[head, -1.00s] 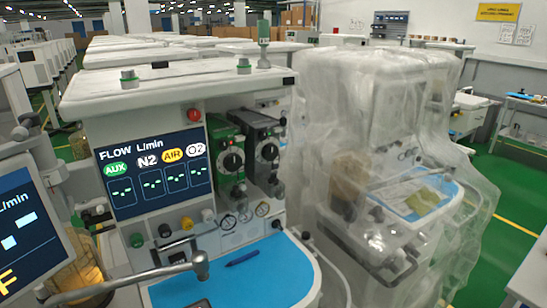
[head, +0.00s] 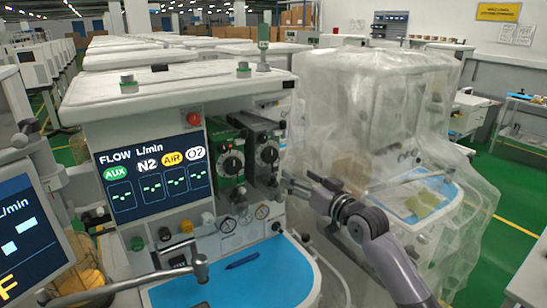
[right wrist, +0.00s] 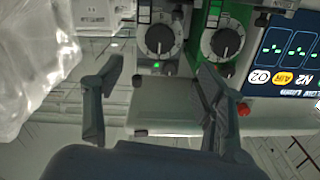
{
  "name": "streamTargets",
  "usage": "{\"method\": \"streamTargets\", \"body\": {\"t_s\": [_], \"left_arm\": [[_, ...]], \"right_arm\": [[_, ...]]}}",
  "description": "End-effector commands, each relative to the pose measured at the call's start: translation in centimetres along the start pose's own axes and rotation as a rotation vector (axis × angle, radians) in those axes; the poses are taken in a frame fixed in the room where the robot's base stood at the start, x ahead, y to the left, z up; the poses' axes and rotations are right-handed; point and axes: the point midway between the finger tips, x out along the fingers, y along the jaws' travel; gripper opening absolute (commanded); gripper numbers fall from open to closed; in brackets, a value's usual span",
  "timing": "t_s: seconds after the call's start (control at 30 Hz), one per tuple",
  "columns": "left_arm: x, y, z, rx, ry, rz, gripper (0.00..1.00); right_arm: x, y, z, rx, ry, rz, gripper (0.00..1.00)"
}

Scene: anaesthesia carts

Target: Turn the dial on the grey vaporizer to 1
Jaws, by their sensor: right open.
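The grey vaporizer (head: 263,137) is mounted on the cart front, right of the green vaporizer (head: 229,137). Its round black dial (head: 269,155) has a white pointer mark; its numbers are too small to read. In the right wrist view, which is turned over, the grey vaporizer's dial (right wrist: 159,40) is upper centre, and the green one's dial (right wrist: 226,42) is to its right. My right gripper (head: 287,185) is open and empty, just right of and below the grey vaporizer, apart from the dial. It also shows in the right wrist view (right wrist: 160,72), with its fingers spread. My left gripper is not in view.
A flow display (head: 155,180) stands left of the vaporizers. Small gauges and knobs (head: 228,225) sit below them, above a blue work surface (head: 240,280) with a pen. A plastic-wrapped cart (head: 370,110) stands close on the right, behind my right arm.

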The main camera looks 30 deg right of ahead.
Motion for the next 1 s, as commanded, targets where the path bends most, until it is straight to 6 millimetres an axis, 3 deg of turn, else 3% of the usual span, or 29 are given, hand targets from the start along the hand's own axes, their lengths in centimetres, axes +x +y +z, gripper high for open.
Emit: {"method": "streamTargets", "body": {"t_s": [0.2, 0.6, 0.8, 1.0], "left_arm": [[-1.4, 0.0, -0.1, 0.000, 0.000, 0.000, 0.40], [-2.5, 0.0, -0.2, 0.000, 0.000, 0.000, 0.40], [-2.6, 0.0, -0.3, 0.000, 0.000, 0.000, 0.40], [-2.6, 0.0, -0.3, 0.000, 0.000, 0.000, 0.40]], "right_arm": [[4.5, -0.1, -0.4, 0.001, 0.001, 0.000, 0.65], [11.0, -0.1, -0.1, -0.001, -0.001, 0.000, 0.65], [12.7, -0.1, 0.0, -0.001, -0.001, 0.000, 0.65], [13.2, -0.1, 0.1, -0.002, -0.002, -0.001, 0.65]]}}
